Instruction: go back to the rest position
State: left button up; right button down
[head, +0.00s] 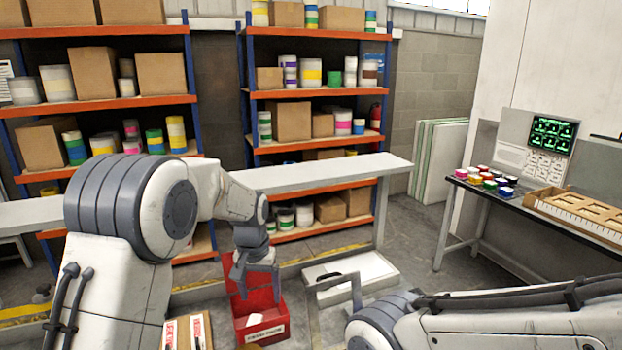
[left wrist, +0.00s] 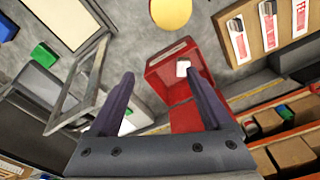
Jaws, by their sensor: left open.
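My left gripper (head: 258,291) hangs pointing down in front of the raised red lid of a red bin (head: 258,330) in the head view. In the left wrist view its two fingers (left wrist: 160,78) are spread apart with nothing between them. The red bin (left wrist: 165,72) lies beyond the fingertips there, with a small white item (left wrist: 183,67) inside it. My right arm crosses the lower right of the head view, and its gripper is out of the picture.
A board with red-and-white items (head: 188,331) lies left of the bin. A grey-framed cart (head: 333,290) stands to its right. A long grey bench (head: 310,175) and loaded shelves (head: 318,92) are behind. A dark table (head: 525,205) with colored jars (head: 488,178) is at right.

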pick_arm(q)
jog(key=s+a+f+n+t, duration=0.1)
jog(key=s+a, duration=0.2)
jog(key=s, duration=0.6)
jog(key=s+a+f+t, duration=0.1)
jog(key=s+a, duration=0.2)
jog(key=s, duration=0.7)
jog(key=s+d+r+m+g+b, duration=0.2)
jog(key=s+d+m, duration=0.5)
jog(key=s+d, duration=0.6)
jog(key=shift+s+d+r+g+h+b, duration=0.15)
jog(key=shift+s+r+g+h+b, duration=0.3)
jog(key=shift+s+g, duration=0.1)
